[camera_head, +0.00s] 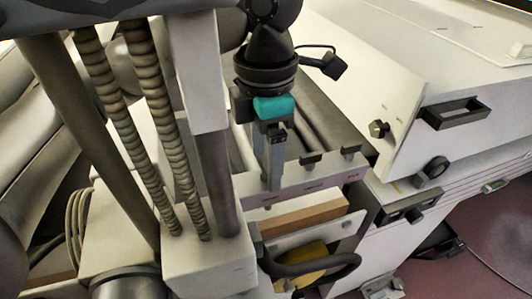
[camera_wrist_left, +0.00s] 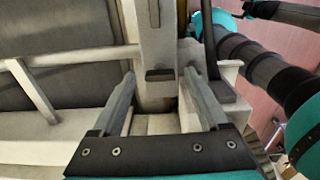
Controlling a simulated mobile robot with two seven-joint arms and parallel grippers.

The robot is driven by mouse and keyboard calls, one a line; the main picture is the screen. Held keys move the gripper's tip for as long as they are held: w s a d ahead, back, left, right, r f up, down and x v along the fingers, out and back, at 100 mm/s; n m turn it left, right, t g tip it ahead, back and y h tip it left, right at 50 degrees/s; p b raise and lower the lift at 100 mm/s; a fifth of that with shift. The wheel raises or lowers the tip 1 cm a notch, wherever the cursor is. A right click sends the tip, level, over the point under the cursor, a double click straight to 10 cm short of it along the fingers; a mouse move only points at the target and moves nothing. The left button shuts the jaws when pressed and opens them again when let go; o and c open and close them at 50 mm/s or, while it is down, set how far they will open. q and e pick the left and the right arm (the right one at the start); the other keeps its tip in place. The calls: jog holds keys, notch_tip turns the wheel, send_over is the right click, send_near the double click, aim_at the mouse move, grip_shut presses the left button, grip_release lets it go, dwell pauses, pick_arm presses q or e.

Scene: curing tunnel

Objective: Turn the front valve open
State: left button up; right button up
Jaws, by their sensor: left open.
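My left gripper (camera_head: 272,185) points down beside the pale rail at the front of the dark rollers, and its jaws are open. In the left wrist view its two grey fingers (camera_wrist_left: 162,100) are spread, with a pale upright post (camera_wrist_left: 155,40) bearing a small black block (camera_wrist_left: 160,75) beyond the gap. Nothing shows held between the fingers. I cannot tell for sure which fitting is the front valve. Small black fittings (camera_head: 311,160) sit on the rail, right of the gripper. A black knob (camera_head: 379,129) and a round black knob (camera_head: 433,168) are on the white housing. My right gripper is not in view.
White housing (camera_head: 400,100) with a black rectangular handle (camera_head: 455,112) fills the right side. Below the rail are a yellow part (camera_head: 305,258) and a thick black hose (camera_head: 320,268). Ribbed hoses (camera_head: 160,130) and a pale post stand left of the gripper.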

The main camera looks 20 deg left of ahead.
aim_at(266, 165)
pick_arm(q)
notch_tip(266, 165, up, 15)
jog(key=p, duration=0.3)
dwell(0.4)
jog(key=shift+r, duration=0.1)
